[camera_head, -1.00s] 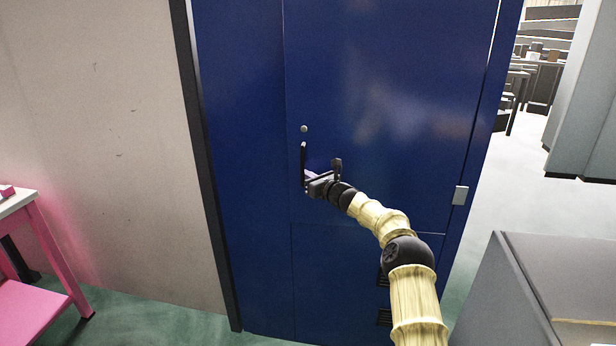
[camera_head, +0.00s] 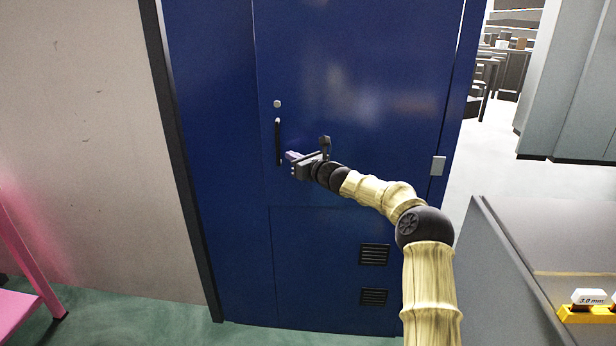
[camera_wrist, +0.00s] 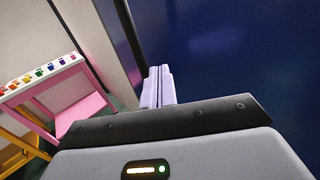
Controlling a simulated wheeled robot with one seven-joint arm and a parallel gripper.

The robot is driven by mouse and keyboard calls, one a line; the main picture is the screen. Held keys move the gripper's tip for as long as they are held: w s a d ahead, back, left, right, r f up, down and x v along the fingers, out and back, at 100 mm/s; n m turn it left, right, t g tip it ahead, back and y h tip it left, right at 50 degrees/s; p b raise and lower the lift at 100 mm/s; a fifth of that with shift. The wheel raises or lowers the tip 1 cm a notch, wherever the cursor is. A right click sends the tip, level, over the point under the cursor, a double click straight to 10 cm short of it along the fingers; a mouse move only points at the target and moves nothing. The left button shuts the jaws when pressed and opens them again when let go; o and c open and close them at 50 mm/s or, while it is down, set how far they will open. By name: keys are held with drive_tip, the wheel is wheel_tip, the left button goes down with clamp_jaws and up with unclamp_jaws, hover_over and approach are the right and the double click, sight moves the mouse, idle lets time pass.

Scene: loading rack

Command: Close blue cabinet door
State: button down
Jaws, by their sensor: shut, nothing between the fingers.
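The blue cabinet door (camera_head: 350,80) fills the middle of the head view and looks flush with its frame; I cannot tell whether it is fully shut. Its black vertical handle (camera_head: 278,142) is at the door's left side, below a round lock (camera_head: 277,104). My gripper (camera_head: 288,157) is just right of the handle's lower part, with a small gap showing. Its pale fingers (camera_wrist: 158,85) are together and empty in the wrist view. The blue door surface (camera_wrist: 230,50) lies to their right there.
A pale wall (camera_head: 80,120) stands left of the cabinet. A pink table (camera_head: 25,260) is at the lower left, with several coloured items on top in the wrist view. A grey cabinet (camera_head: 510,270) stands at the right. Green floor shows at the lower left.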

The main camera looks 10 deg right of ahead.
drive_tip(key=s+a+b+v, duration=0.1)
drive_tip(key=b+v, duration=0.3)
drive_tip(key=v, duration=0.4)
drive_tip(key=shift+a, duration=0.2)
drive_tip(key=s+a+f+n+g+h, duration=0.1)
drive_tip(key=s+a+f+n+g, duration=0.35)
drive_tip(key=s+f+n, duration=0.35)
drive_tip(key=s+a+f+n+g+h, duration=0.1)
drive_tip(key=s+a+f+n+g, duration=0.45)
drive_tip(key=s, duration=0.45)
drive_tip(key=s+d+f+n+h, duration=0.2)
drive_tip(key=s+d+n, duration=0.2)
drive_tip(key=s, duration=0.4)
drive_tip(key=s+d+f+n+g+h, duration=0.1)
drive_tip(key=s+d+f+n+h, duration=0.1)
drive_tip(key=s+d+n, duration=0.3)
drive_tip(key=s+d+f+n+g+h, duration=0.1)
drive_tip(key=s+d+n+h, duration=0.3)
drive_tip(key=s, duration=0.9)
drive_tip(key=d+n, duration=0.1)
drive_tip(key=n, duration=0.1)
drive_tip(key=shift+f+n, duration=0.35)
drive_tip(key=shift+f, duration=0.05)
